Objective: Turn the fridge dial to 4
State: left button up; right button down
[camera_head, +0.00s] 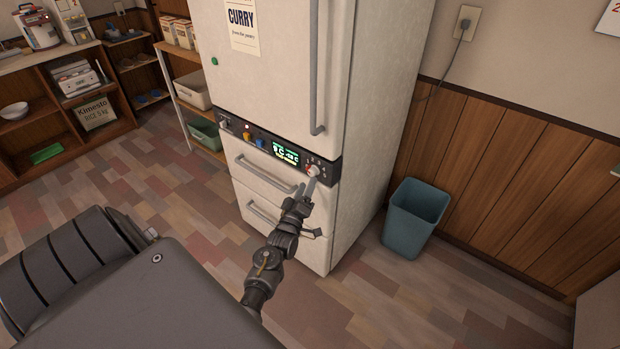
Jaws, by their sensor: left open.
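The white fridge (280,95) stands in the middle of the view. A dark control strip (262,140) runs across its front below the upper door, with a lit green display (285,153). The fridge dial (313,170) is a small pale knob with a reddish mark near it, at the strip's right end. Its setting is too small to read. My left gripper (309,183) is at the dial, its fingers reaching up to it from below and partly covering it. The fingers are open; I cannot tell whether they touch the dial. My right gripper is not in view.
A long vertical door handle (314,75) is above the dial. Drawer handles (262,174) stick out below the strip, close to my left arm. A blue bin (413,218) stands on the floor right of the fridge. Shelves (70,100) stand at the left.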

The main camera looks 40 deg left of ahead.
aim_at(313, 172)
pick_arm(q)
jog(key=x, duration=0.2)
jog(key=shift+w+a+r, duration=0.1)
jog(key=shift+w, duration=0.15)
jog(key=shift+w+a+r, duration=0.1)
jog(key=shift+w+a, duration=0.05)
jog(key=shift+w, duration=0.4)
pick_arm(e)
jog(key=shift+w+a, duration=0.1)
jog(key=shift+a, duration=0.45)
